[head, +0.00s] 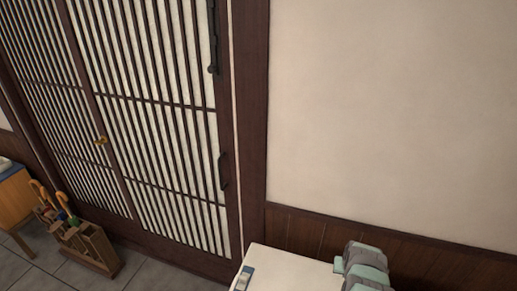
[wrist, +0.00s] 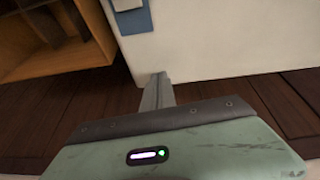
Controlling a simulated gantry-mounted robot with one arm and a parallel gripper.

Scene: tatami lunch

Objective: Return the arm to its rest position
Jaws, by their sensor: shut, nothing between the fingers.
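My gripper (wrist: 157,78) shows in the wrist view with its narrow grey fingers together and nothing between them. The fingers point toward the edge of a white surface (wrist: 225,40); I cannot tell whether they touch it. In the head view, part of my green and grey arm shows at the bottom right, beside the white top (head: 290,268). My fingertips cannot be made out there.
A small blue and grey item (head: 243,278) is on the white top's left side. The slatted sliding door (head: 150,110) and plain wall (head: 390,100) stand behind. A wooden stand (head: 88,248) with umbrellas is at lower left, with grey tiled floor around it.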

